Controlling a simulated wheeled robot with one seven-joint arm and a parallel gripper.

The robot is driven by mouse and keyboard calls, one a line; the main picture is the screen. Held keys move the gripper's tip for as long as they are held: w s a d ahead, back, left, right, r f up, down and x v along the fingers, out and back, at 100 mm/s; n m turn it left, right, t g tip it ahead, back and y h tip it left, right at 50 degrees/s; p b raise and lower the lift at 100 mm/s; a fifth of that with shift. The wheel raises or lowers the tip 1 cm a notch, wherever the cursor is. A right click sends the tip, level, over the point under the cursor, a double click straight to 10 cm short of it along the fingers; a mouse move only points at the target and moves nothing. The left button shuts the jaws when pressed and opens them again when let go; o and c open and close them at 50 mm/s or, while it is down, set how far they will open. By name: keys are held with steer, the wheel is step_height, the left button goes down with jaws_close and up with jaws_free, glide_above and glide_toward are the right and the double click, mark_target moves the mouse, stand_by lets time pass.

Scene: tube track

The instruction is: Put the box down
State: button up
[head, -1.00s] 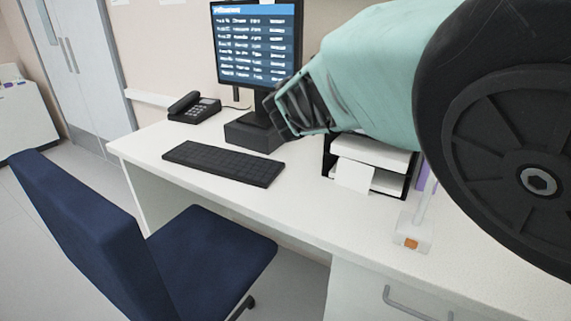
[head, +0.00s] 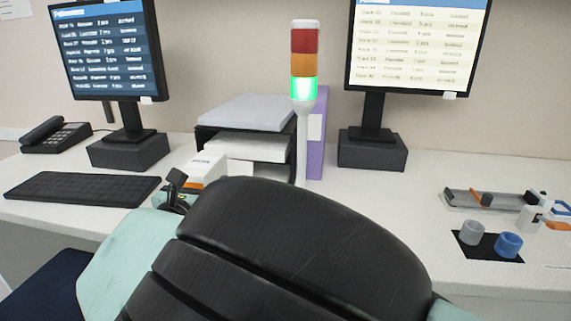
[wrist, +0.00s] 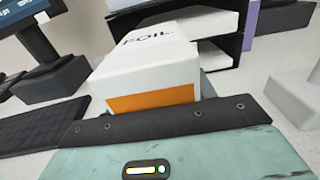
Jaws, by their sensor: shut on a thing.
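The box is white with an orange end panel and the lettering "FOIL" on top. It fills the middle of the wrist view (wrist: 150,65), and part of it shows in the head view (head: 205,168). My gripper (head: 178,190) is shut on the box, in front of the paper tray; its fingers are mostly hidden in the wrist view. The white desk (head: 400,190) lies below. I cannot tell whether the box touches the desk, since my arm hides the area beneath it in the head view.
A black paper tray (head: 240,150) stands behind the box, with a signal light (head: 303,90) and purple binder (head: 316,150) beside it. A keyboard (head: 80,187) lies left. Two monitors stand at the back. Blue and grey cups (head: 508,244) stand right. Desk between is partly clear.

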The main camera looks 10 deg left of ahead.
steer(key=shift+f, duration=1.85)
steer(key=shift+f, duration=0.2)
steer(key=o, duration=1)
steer(key=shift+o, duration=0.2)
steer(key=shift+r, duration=0.2)
